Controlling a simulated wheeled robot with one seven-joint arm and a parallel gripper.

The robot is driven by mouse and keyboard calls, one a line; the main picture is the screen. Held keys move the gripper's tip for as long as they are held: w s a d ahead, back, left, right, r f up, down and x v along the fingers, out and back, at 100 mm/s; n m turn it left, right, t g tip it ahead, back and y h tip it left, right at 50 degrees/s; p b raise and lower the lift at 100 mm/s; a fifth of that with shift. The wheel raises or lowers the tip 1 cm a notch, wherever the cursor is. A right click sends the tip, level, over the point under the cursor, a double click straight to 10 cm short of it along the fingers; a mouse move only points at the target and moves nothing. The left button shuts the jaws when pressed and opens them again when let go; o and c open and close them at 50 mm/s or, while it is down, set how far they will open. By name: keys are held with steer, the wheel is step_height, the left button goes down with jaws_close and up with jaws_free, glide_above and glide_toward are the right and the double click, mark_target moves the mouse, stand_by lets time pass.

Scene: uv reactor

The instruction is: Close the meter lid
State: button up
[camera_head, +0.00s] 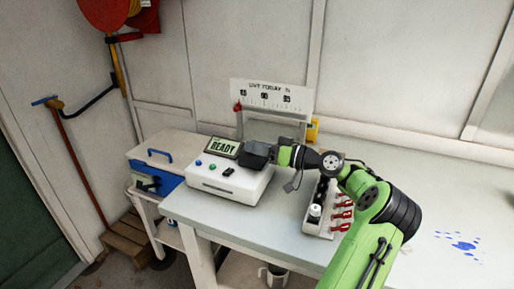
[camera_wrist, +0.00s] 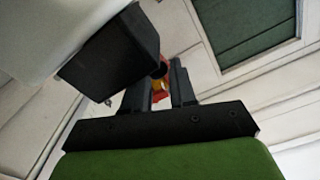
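The meter (camera_head: 228,184) is a white box on the bench with a "READY" display and blue and green buttons. A dark block (camera_head: 257,153), seemingly its lid, stands at its right rear. The block also shows large at upper left in the wrist view (camera_wrist: 112,52). I cannot tell how far the lid is open. My gripper (camera_head: 279,155) is just right of the block in the head view. In the wrist view its two dark fingers (camera_wrist: 160,85) are apart, with background showing between them. The block is close to the fingertips; contact is unclear.
A rack with red clips and a white-capped bottle (camera_head: 315,213) stands below my arm. A scale board (camera_head: 270,96) stands behind the meter. The bench's right side is clear except for blue stains (camera_head: 463,243).

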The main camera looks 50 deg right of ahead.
steer(key=shift+o, duration=1.2)
steer(key=shift+s+a+f, duration=0.15)
steer(key=shift+a+f, duration=0.05)
steer(key=shift+f, duration=0.35)
steer(key=shift+d, duration=0.1)
step_height(320, 180, up, 11)
steer(key=p, duration=0.4)
steer(key=shift+a+r, duration=0.15)
steer(key=shift+a, duration=0.05)
